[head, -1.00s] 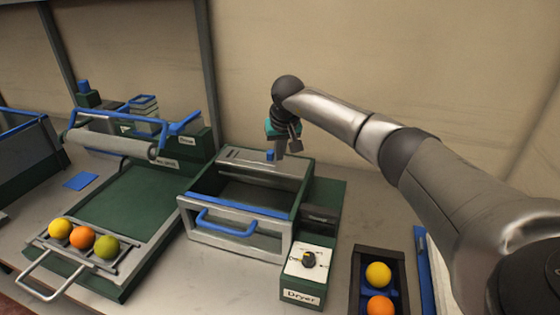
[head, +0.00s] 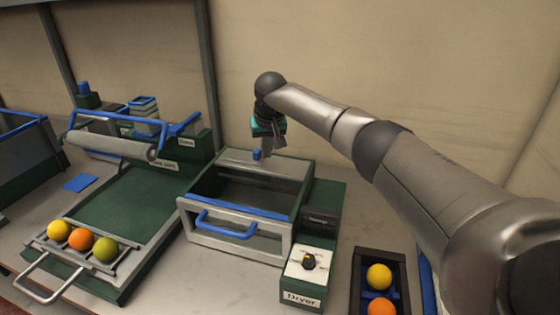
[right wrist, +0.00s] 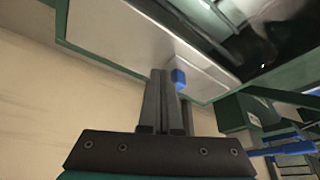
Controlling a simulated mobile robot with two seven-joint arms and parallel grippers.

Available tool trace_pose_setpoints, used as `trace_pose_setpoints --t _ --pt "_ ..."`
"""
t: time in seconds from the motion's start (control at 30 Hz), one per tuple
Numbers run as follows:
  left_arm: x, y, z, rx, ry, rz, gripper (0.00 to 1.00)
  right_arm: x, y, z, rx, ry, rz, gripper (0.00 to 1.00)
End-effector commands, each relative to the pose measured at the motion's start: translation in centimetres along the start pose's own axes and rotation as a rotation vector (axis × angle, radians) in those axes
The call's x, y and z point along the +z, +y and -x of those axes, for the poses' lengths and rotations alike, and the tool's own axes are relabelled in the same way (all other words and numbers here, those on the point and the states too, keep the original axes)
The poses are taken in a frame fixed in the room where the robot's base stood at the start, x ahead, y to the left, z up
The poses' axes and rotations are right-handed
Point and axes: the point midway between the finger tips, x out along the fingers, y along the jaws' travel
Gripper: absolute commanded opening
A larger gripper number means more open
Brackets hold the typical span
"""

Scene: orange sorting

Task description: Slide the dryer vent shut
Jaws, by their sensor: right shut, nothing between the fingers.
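The dryer (head: 241,247) is a green box with a light metal front and a blue handle. A pale grey vent plate (head: 238,156) with a small blue knob (head: 257,154) lies along the back of its top. The plate (right wrist: 120,35) and knob (right wrist: 179,79) also show in the right wrist view. My right gripper (head: 267,153) is shut and empty, pointing down right beside the knob, on its right in the head view. In the right wrist view the fingertips (right wrist: 168,90) are close to the knob; contact is hard to tell. My left gripper is out of view.
A dial box labelled Dryer (head: 305,265) stands at the dryer's front right. A dark tray (head: 360,290) holding fruit is further right. To the left, a green station (head: 135,215) has a roller (head: 110,146) and a rack with three fruits.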

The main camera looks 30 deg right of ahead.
Motion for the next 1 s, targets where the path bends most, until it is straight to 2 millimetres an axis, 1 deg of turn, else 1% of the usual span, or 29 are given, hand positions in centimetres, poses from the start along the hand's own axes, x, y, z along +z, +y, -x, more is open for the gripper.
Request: trace_pose_setpoints --t 0.03,0.1,0.7,0.8,1.0 --pt "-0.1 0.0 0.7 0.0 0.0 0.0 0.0 -0.3 0.1 0.7 0.0 0.001 0.0 0.0" --pt "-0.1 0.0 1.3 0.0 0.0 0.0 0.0 -0.5 0.1 1.3 0.0 0.001 0.0 0.0" --pt "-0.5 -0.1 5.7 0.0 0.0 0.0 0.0 -2.0 0.7 5.8 0.0 0.001 0.001 0.0" --pt "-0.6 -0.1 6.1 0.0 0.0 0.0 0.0 -2.1 0.8 6.2 0.001 0.001 0.0 0.0" --pt "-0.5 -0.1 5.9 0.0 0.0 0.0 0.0 -2.1 0.8 6.1 0.001 0.0 0.0 0.0"
